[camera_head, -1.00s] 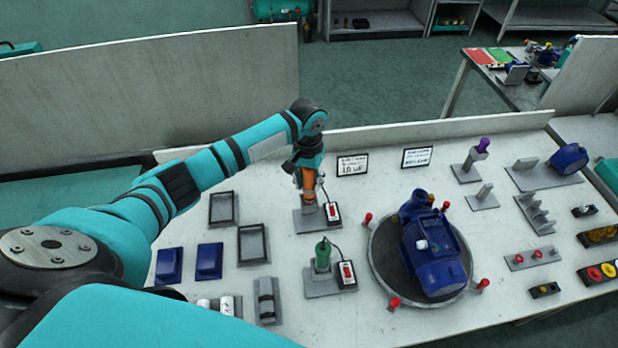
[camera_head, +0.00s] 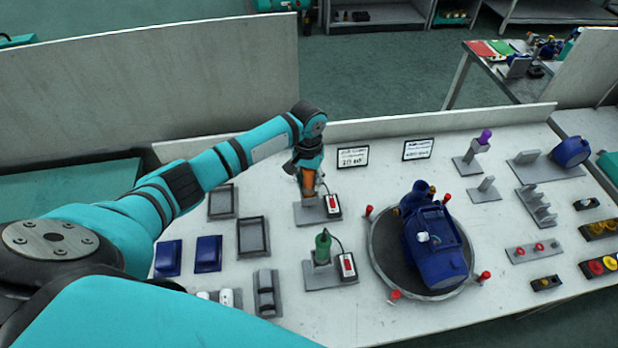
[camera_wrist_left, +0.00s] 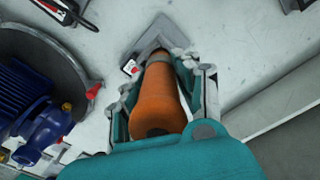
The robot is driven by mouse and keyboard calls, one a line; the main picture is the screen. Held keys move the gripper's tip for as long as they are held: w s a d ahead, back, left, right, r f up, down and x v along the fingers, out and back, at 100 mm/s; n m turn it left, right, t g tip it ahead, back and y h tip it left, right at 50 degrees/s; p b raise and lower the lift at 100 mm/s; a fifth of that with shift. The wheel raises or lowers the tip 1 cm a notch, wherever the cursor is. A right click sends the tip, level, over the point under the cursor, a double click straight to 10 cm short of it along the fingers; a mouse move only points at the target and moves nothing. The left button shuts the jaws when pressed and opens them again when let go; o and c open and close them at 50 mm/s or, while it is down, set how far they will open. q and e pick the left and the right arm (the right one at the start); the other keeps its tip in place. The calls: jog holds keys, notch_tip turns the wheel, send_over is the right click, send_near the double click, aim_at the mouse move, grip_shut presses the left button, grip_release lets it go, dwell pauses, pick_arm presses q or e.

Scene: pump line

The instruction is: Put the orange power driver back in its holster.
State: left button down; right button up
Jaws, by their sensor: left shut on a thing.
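The orange power driver (camera_head: 308,181) is upright at the back of the bench, under my left gripper (camera_head: 307,170). In the left wrist view the driver (camera_wrist_left: 158,98) lies between the two fingers of my left gripper (camera_wrist_left: 160,88), which is shut on it. Its lower end is at the grey holster (camera_head: 311,213), whose base plate also shows in the wrist view (camera_wrist_left: 150,38). I cannot tell how deep the driver sits in the holster. My right gripper is not in view.
A green driver (camera_head: 323,247) stands in a similar holder in front. A blue pump (camera_head: 432,245) sits on a round turntable (camera_head: 385,262) to the right. Empty grey trays (camera_head: 222,202) and blue blocks (camera_head: 208,254) lie left. A low wall (camera_head: 375,131) runs along the back edge.

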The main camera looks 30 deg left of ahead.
pick_arm(q)
jog(key=shift+f, duration=0.35)
jog(key=c, duration=0.9)
grip_release()
jog(key=shift+o, duration=0.2)
notch_tip(320, 180, up, 3)
jog(key=p, duration=0.2)
jog(key=shift+p, duration=0.3)
jog(key=shift+r, duration=1.5)
jog(key=shift+r, duration=0.1)
notch_tip(320, 180, up, 12)
